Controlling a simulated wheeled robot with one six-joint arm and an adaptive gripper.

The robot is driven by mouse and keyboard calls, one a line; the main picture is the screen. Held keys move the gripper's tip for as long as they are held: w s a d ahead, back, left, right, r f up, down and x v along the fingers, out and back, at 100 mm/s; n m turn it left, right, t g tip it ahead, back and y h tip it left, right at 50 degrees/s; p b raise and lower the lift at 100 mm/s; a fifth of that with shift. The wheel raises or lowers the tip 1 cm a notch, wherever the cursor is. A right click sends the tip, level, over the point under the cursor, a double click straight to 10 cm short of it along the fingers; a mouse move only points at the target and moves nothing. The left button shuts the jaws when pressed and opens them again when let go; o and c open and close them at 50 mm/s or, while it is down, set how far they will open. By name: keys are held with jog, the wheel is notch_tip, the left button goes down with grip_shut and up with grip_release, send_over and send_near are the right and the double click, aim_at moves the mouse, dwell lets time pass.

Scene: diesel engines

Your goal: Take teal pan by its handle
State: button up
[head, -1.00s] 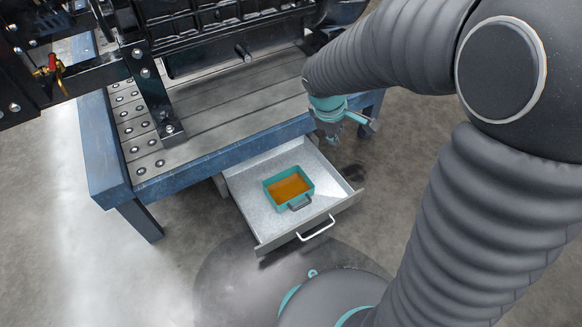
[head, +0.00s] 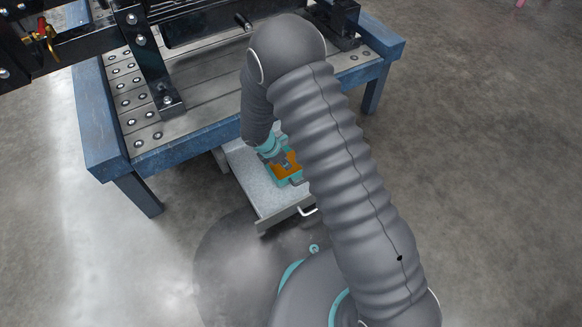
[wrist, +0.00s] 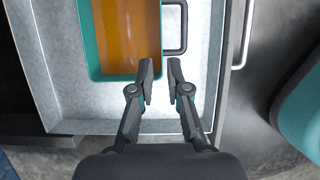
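The teal pan (head: 287,181) holds an orange-brown liquid and sits in the open metal drawer (head: 262,190). In the wrist view the pan (wrist: 87,40) is at the upper left, and its dark handle (wrist: 184,28) sticks out from its right side at the top. My gripper (wrist: 162,68) is open and empty, its fingertips a small gap apart. It is over the drawer floor, near the pan's lower right corner and below the handle in the picture. In the head view my arm hides part of the pan and drawer.
The drawer's own pull handle (head: 307,211) is at its front. The blue workbench (head: 200,147) with metal slats and black engine stand rises behind the drawer. The concrete floor (head: 480,170) at the right is clear.

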jog(key=b, duration=0.1)
send_near(298, 179)
jog(key=shift+w+d+f, duration=0.55)
jog(key=shift+f, duration=0.05)
jog(key=shift+d+b+x, duration=0.15)
jog(key=shift+b+x, duration=0.25)
jog(key=shift+x, duration=0.95)
jog(key=shift+d+b+x, duration=0.15)
jog(key=shift+b+x, duration=0.2)
jog(key=shift+x, duration=1)
jog(key=shift+w+r, duration=0.1)
jog(key=shift+r, duration=0.1)
grip_shut()
